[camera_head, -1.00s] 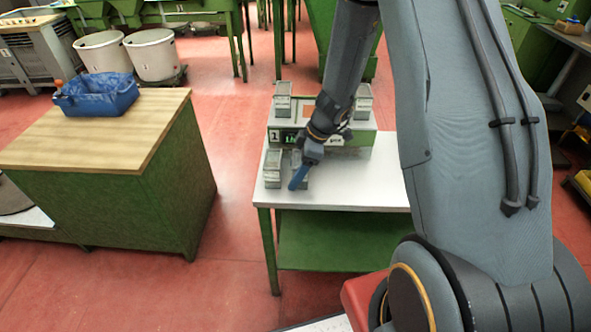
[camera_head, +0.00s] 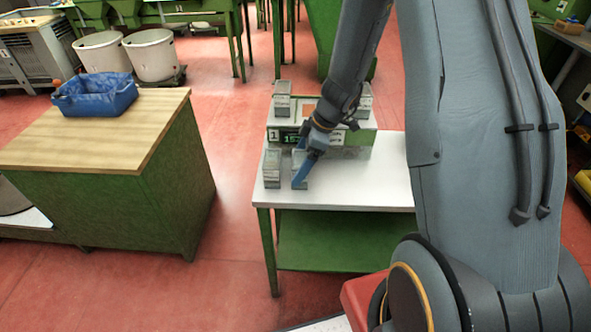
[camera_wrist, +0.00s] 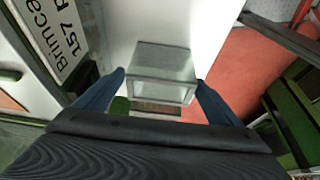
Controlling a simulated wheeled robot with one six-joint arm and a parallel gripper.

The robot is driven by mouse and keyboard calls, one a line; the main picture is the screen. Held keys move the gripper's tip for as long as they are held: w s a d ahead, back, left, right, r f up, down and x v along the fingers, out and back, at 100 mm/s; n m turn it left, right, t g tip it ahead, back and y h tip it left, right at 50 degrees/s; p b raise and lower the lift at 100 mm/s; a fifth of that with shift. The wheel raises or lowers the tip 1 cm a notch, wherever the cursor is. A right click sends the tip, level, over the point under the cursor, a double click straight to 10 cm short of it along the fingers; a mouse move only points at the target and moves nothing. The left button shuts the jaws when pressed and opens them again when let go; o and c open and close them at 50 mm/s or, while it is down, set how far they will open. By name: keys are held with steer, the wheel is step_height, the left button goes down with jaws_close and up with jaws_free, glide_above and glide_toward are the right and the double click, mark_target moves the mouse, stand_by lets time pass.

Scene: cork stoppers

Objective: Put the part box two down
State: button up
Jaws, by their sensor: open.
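Two small grey part boxes stand on the front left of the white table (camera_head: 350,190): a left part box (camera_head: 271,168) and, right beside it, another part box (camera_head: 299,177) partly hidden by my gripper (camera_head: 301,178). Which one is box two cannot be told. In the wrist view a part box (camera_wrist: 162,66) with a glassy front sits on the white surface between the two blue fingers of my gripper (camera_wrist: 160,90). The fingers are apart, one on each side of it, and I see no clear grip.
A green and white numbered stand (camera_head: 350,140) is at the back of the table, with a grey box (camera_head: 282,98) on its left and another (camera_head: 364,101) on its right. The table's right part is clear. A wooden-topped green bench (camera_head: 90,130) with a blue bin (camera_head: 95,94) stands left.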

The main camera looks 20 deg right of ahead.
steer(key=w+b+v, duration=0.1)
steer(key=v, duration=0.7)
steer(key=s+a+r+m+h, duration=0.1)
steer(key=s+r+m+h, duration=0.1)
steer(key=s+m, duration=0.5)
steer(key=s+a+r+m+h, duration=0.1)
steer(key=s+r+m+h, duration=0.1)
steer(key=s+m, duration=0.5)
steer(key=s+r, duration=0.1)
steer(key=s, duration=0.2)
steer(key=shift+s, duration=0.25)
steer(key=shift+a+r, duration=0.1)
steer(key=shift+r, duration=0.05)
steer(key=shift+f+b, duration=0.2)
steer(key=shift+b, duration=0.25)
